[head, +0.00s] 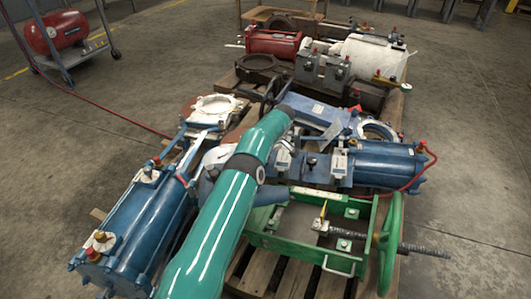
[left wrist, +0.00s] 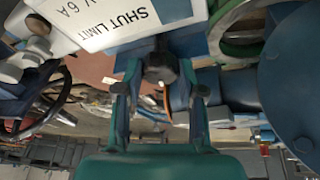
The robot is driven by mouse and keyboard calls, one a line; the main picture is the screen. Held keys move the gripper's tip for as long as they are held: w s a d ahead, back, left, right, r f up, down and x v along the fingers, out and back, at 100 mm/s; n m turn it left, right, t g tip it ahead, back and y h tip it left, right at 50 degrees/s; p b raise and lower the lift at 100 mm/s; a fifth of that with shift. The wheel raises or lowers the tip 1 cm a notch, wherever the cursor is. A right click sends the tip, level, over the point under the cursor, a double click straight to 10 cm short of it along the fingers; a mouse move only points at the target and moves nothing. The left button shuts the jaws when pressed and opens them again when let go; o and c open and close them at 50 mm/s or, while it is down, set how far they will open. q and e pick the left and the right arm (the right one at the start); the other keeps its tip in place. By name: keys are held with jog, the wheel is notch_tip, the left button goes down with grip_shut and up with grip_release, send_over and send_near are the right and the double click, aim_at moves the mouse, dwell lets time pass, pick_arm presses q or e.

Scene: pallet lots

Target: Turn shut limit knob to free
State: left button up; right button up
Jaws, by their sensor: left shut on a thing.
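In the left wrist view a white label plate (left wrist: 105,18) reads "SHUT LIMIT", with "V 6A" beside it. Just below its right part is a dark, short knob (left wrist: 160,66) on a blue body (left wrist: 165,10). My left gripper (left wrist: 161,84) has its two teal fingers on either side of this knob and is shut on it. Which way the knob is turned cannot be read. In the head view my teal left arm crosses the middle of the pallet, and the knob and the left fingertips are not discernible there. My right gripper does not show.
A blue actuator (head: 133,225) lies left of my arm, a blue cylinder (head: 385,163) right of it. A green frame (head: 290,250) with a green handwheel (head: 391,240) stands front right. Red cylinder (head: 272,42) lies behind. A red tank (head: 52,33) trails a hose across open floor.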

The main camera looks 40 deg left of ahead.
pick_arm(q)
jog(key=shift+w+r+n, duration=0.1)
jog(key=shift+w+n, duration=0.1)
jog(key=shift+n, duration=0.1)
jog(key=shift+s+d+p, duration=0.1)
jog(key=shift+s+p, duration=0.05)
jog(key=shift+p, duration=0.2)
jog(key=o, duration=0.8)
jog(key=shift+o, duration=0.2)
